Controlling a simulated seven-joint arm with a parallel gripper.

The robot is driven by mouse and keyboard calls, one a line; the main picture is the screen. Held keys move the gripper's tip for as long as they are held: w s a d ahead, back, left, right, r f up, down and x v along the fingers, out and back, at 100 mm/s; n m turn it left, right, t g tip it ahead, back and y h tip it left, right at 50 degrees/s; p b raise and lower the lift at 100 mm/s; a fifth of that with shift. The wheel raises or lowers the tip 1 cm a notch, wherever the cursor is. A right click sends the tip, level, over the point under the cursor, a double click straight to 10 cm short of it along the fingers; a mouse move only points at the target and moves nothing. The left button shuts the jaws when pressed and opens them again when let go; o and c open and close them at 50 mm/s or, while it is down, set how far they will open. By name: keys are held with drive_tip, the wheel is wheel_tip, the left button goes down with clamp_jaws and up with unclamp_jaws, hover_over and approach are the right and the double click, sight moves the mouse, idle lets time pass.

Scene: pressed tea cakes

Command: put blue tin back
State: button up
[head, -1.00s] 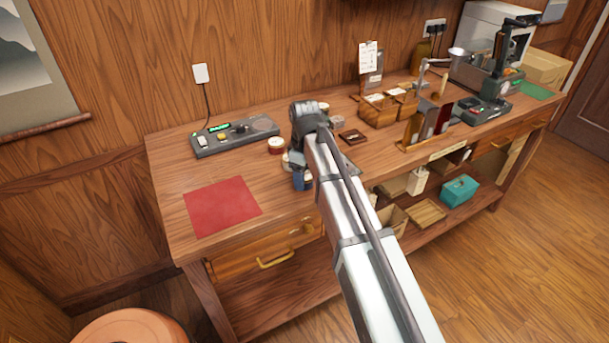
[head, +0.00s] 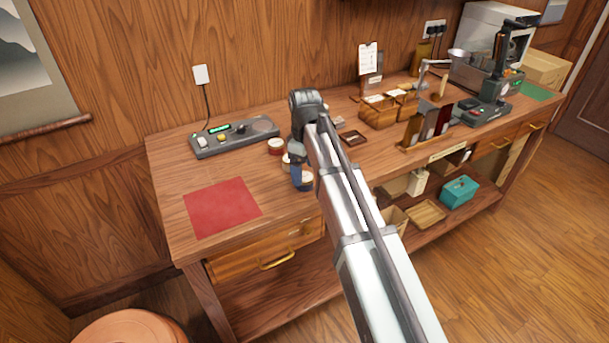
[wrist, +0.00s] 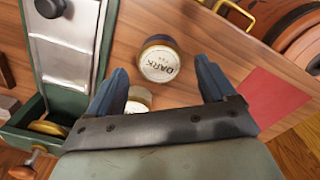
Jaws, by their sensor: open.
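The blue tin (head: 303,184), with a pale lid and dark side, stands near the bench's front edge, right of the red mat. In the wrist view the tin (wrist: 160,63) shows its "DARK" label, ahead of and between the fingertips. My gripper (wrist: 162,70) is open, with blue fingers and nothing held. In the head view my gripper (head: 297,163) is just behind and above the tin, partly hidden by my arm. A second pale-lidded tin (head: 287,161) is behind it, partly hidden by a finger in the wrist view (wrist: 138,98). A red-sided tin (head: 276,146) stands farther back.
The red mat (head: 222,205) is bare. A grey device (head: 235,136) stands at the back left. Wooden boxes (head: 380,112) and upright dividers (head: 425,125) stand to the right. A green metal apparatus (wrist: 75,80) is close at left in the wrist view.

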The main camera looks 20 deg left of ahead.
sight(304, 176)
wheel_tip(304, 176, up, 9)
drive_tip(key=shift+f, duration=0.15)
idle(0.4)
drive_tip(key=s+d+f+m+g, duration=0.1)
drive_tip(key=s+d+f+m, duration=0.25)
drive_tip(key=d+f, duration=0.7)
drive_tip(key=s+d+f+m+g, duration=0.2)
drive_tip(key=s+d+f, duration=0.3)
drive_tip(key=f, duration=1.1)
drive_tip(key=s+d+f+m+g, duration=0.1)
drive_tip(key=s+d+f+m, duration=0.2)
drive_tip(key=d+f, duration=0.85)
drive_tip(key=s+d+f+m+g, duration=0.1)
drive_tip(key=s+d+f+m, duration=0.2)
drive_tip(key=s+f, duration=0.8)
drive_tip(key=s+d+f+m+g, duration=0.1)
drive_tip(key=s+d+f+m, duration=0.3)
drive_tip(key=s+d+f, duration=0.3)
drive_tip(key=s+f, duration=0.4)
drive_tip(key=s, duration=0.6)
drive_tip(key=shift+s+f+g, duration=0.2)
drive_tip(key=shift+g, duration=0.2)
